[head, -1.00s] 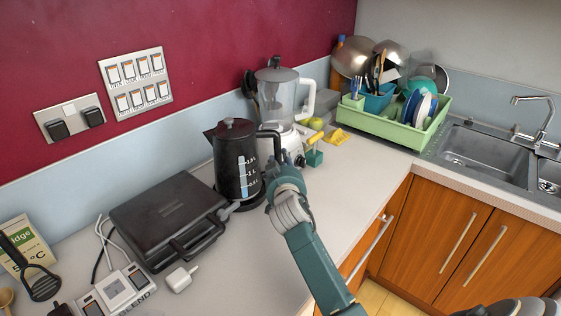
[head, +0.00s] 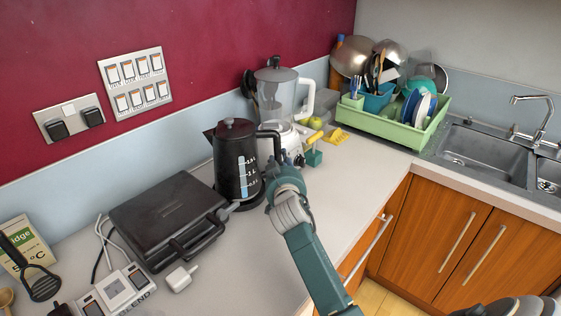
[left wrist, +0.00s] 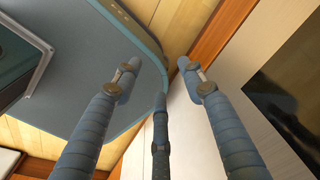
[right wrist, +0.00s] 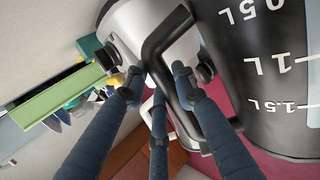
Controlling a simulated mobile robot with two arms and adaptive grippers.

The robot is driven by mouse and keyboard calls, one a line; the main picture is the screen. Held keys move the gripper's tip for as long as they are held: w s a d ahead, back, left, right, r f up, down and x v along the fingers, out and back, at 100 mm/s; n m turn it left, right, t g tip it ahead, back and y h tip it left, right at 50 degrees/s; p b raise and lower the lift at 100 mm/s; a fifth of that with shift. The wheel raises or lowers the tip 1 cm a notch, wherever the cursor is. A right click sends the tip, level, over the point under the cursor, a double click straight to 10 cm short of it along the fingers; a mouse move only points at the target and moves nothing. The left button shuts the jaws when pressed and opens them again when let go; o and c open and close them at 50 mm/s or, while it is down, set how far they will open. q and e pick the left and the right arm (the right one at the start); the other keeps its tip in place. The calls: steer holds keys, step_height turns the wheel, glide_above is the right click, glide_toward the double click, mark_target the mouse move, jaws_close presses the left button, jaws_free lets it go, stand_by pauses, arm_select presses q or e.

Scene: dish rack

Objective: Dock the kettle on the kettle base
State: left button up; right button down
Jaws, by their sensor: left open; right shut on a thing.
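The black kettle (head: 228,170) stands upright on the counter, between the black sandwich press and the blender. It has a clear level window with white markings. Its handle (right wrist: 156,95) faces my right gripper. My right gripper (head: 277,172) is shut on the handle; in the right wrist view the fingers (right wrist: 158,76) lie on both sides of it. A dark rim shows at the kettle's foot, probably the kettle base, but I cannot tell whether the kettle is fully seated on it. My left gripper (left wrist: 160,75) is open and empty, away from the kettle in the left wrist view.
The sandwich press (head: 168,215) is close on the kettle's left. The blender (head: 278,100) stands just behind it. A green dish rack (head: 385,128) and a sink (head: 480,150) are farther right. Bare counter (head: 245,260) lies in front.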

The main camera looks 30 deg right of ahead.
steer(key=shift+f+b, duration=0.45)
steer(key=shift+b, duration=0.25)
stand_by(0.4)
steer(key=c, duration=1.7)
jaws_free()
steer(key=shift+s+f, duration=0.15)
steer(key=shift+f, duration=0.35)
steer(key=p+v, duration=0.1)
steer(key=v, duration=0.4)
steer(key=p+v, duration=0.2)
steer(key=v, duration=0.4)
steer(key=shift+r+p, duration=0.25)
steer(key=shift+p, duration=0.05)
steer(key=shift+f, duration=0.1)
